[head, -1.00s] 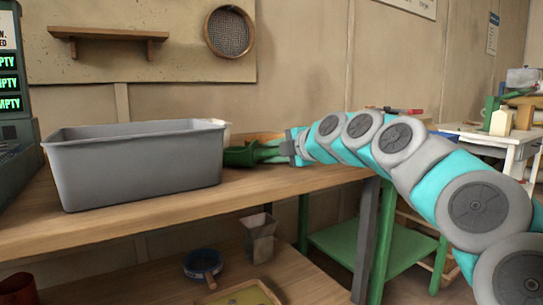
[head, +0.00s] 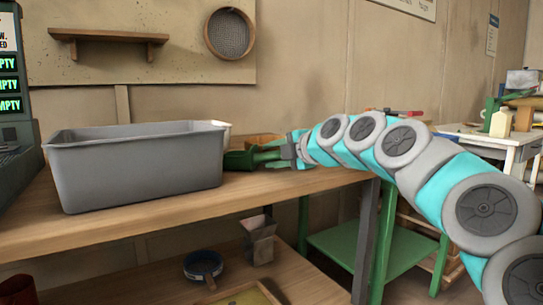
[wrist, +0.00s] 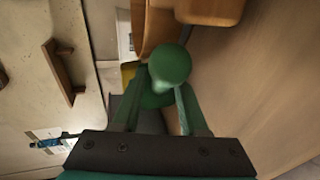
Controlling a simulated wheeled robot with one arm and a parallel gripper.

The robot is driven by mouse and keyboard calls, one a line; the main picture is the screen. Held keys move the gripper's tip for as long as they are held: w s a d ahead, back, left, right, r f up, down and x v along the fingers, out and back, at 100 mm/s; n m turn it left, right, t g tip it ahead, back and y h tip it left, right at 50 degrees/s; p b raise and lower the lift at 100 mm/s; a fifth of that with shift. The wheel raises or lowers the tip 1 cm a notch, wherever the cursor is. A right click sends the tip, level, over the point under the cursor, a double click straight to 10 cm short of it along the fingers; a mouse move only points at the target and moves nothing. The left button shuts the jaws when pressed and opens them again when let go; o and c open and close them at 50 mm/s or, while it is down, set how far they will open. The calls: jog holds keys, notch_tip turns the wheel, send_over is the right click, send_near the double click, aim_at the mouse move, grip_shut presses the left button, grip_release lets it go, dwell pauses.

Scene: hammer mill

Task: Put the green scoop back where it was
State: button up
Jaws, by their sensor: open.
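The green scoop (head: 238,160) is on the wooden workbench, just right of the large grey bin in the head view. My gripper (head: 272,155) is at its right side, with its green fingers pointing left at it. In the wrist view the rounded green end of the scoop (wrist: 171,63) shows at and between the tips of my open fingers (wrist: 160,92). I cannot tell whether the fingers touch it. The scoop and fingers are close in colour, so their border is hard to see.
The grey bin (head: 135,168) stands close on the left of the scoop. A wooden container (head: 262,141) is behind it. A wall shelf (head: 108,37) and a round sieve (head: 230,33) hang above. The bench front is clear.

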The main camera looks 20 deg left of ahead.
jog(key=v, duration=1.1)
jog(key=shift+d, duration=0.2)
jog(key=shift+s, duration=0.15)
jog(key=s+d+f+m+g+h, duration=0.1)
jog(key=s+d+f+m+h, duration=0.1)
jog(key=s+d+f+m, duration=0.35)
jog(key=s+d+f+m+g+h, duration=0.25)
jog(key=s+f, duration=0.35)
jog(key=f, duration=0.3)
jog(key=s+d+f+m+g+h, duration=0.1)
jog(key=s+d+f+m+h, duration=0.2)
jog(key=s+f+m, duration=0.35)
jog(key=s+d+f+m+g+h, duration=0.4)
jog(key=s+d+f+m+g, duration=0.1)
jog(key=s+d+f+m, duration=0.9)
jog(key=s+d+f, duration=0.2)
jog(key=s+f, duration=0.2)
jog(key=s, duration=0.2)
jog(key=shift+s+d+h, duration=0.2)
jog(key=shift+d+h, duration=0.15)
jog(key=shift+d, duration=0.05)
